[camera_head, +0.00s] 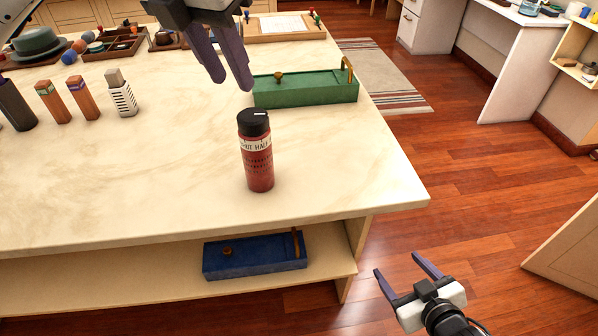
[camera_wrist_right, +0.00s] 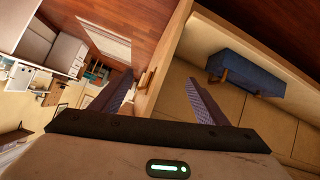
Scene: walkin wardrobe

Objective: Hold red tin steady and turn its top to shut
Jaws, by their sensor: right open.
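The red tin (camera_head: 258,163) stands upright on the pale marble tabletop (camera_head: 340,180), near its front edge. Its black top (camera_head: 253,123) sits on it and has a small white mark. A pale label with dark lettering runs just below the top. My left gripper (camera_head: 233,84) is above and behind the tin in the head view, its two fingers pointing down, apart and empty. My right gripper (camera_head: 396,263) is open and empty, off the table's front right corner and away from the tin. Its fingers also show in the right wrist view (camera_wrist_right: 160,78); the tin does not.
A green box (camera_head: 305,90) lies behind the tin. A blue box (camera_head: 254,258) is on the shelf below, also in the right wrist view (camera_wrist_right: 245,75). The tabletop around the tin is clear.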

